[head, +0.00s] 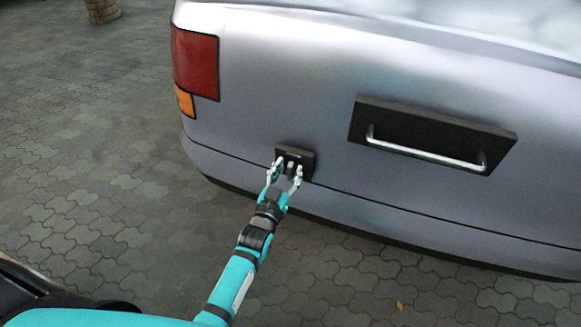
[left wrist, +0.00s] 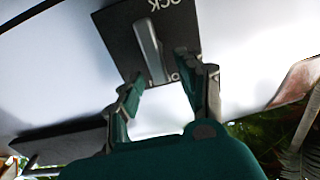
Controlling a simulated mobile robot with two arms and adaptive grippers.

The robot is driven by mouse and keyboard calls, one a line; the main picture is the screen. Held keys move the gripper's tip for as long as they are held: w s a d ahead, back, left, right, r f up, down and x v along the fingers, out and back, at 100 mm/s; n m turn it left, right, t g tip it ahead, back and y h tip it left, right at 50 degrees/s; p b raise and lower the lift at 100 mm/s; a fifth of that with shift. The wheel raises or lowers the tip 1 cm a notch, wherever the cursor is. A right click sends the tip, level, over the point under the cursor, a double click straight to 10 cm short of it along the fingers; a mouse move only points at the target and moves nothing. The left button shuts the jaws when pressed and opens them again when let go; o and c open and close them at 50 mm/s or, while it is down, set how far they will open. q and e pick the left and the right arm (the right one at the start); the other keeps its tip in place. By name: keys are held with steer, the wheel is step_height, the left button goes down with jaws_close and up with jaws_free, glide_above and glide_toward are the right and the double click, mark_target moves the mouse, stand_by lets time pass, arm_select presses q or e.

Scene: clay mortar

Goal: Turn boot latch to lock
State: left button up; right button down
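The boot latch is a grey lever (left wrist: 149,45) on a small black plate (head: 310,158) low on the back of the silver car. In the left wrist view the plate (left wrist: 112,28) carries white lettering, seen upside down, that reads partly as "OCK". My left gripper (head: 284,171) is in front of the plate with its fingers apart. In the left wrist view the gripper (left wrist: 162,68) has one finger on each side of the lever's near end. I cannot tell whether either finger touches it. My right gripper is not in view.
The car's boot (head: 300,75) has a dark panel with a silver bar handle (head: 425,152) to the right of the latch. A red tail light (head: 195,62) is at the upper left. Grey paving (head: 95,165) lies open to the left.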

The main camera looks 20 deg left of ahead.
arm_select(q)
steer(key=shift+w, duration=1)
jaws_close()
